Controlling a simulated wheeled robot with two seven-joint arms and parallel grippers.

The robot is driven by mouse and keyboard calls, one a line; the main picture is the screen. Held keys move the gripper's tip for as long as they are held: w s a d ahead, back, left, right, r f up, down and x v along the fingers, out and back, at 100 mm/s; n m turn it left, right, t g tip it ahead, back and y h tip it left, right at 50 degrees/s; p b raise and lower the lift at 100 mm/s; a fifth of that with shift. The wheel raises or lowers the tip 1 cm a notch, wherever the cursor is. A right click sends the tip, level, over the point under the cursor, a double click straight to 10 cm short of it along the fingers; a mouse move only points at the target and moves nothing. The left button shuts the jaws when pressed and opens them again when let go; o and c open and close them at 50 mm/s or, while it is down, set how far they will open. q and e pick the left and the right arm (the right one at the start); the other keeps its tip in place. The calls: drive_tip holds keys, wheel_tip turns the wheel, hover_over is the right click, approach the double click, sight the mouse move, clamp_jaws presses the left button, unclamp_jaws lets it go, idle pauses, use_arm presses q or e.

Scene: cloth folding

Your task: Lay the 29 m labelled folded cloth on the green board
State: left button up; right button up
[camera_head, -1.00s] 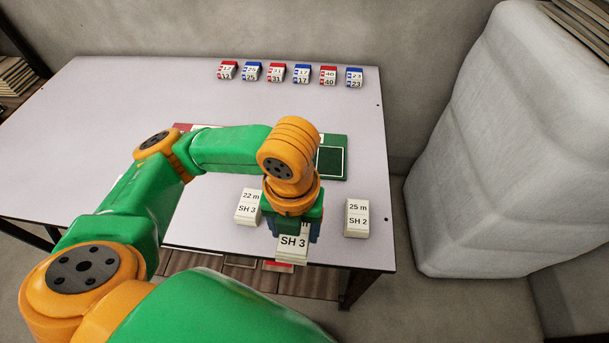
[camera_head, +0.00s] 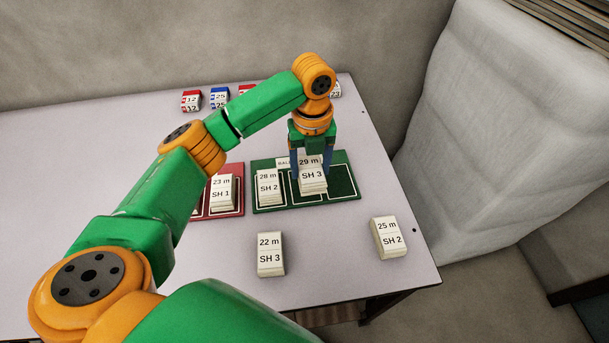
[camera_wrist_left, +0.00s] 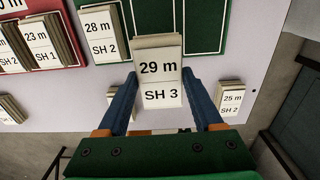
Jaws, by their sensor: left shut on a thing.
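The 29 m SH 3 folded cloth (camera_head: 312,175) is between the fingers of my left gripper (camera_head: 312,170), which is shut on it. In the head view it is over the middle section of the green board (camera_head: 300,203); whether it touches the board I cannot tell. In the left wrist view the same cloth (camera_wrist_left: 160,75) sits upright to the camera between the blue fingers, with the green board (camera_wrist_left: 200,22) beyond. The 28 m SH 2 cloth (camera_head: 268,187) lies in the board's left section. The right section is bare. My right gripper is not in view.
The 23 m SH 1 cloth (camera_head: 222,192) lies on a red board (camera_head: 240,170) to the left. The 22 m cloth (camera_head: 270,255) and 25 m cloth (camera_head: 388,237) lie on the table in front. Small red and blue labelled blocks (camera_head: 220,98) stand at the back.

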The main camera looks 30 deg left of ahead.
sight(304, 167)
use_arm(q)
drive_tip(key=w+a+f, duration=0.2)
drive_tip(key=f, duration=0.1)
drive_tip(key=w+a+f, duration=0.1)
drive_tip(key=f, duration=0.1)
drive_tip(key=shift+f+b, duration=0.25)
drive_tip(key=shift+b, duration=0.1)
wheel_tip(304, 167, down, 3)
drive_tip(key=shift+r, duration=0.1)
drive_tip(key=shift+f, duration=0.2)
drive_tip(key=o, duration=1.4)
drive_tip(key=shift+c, duration=0.2)
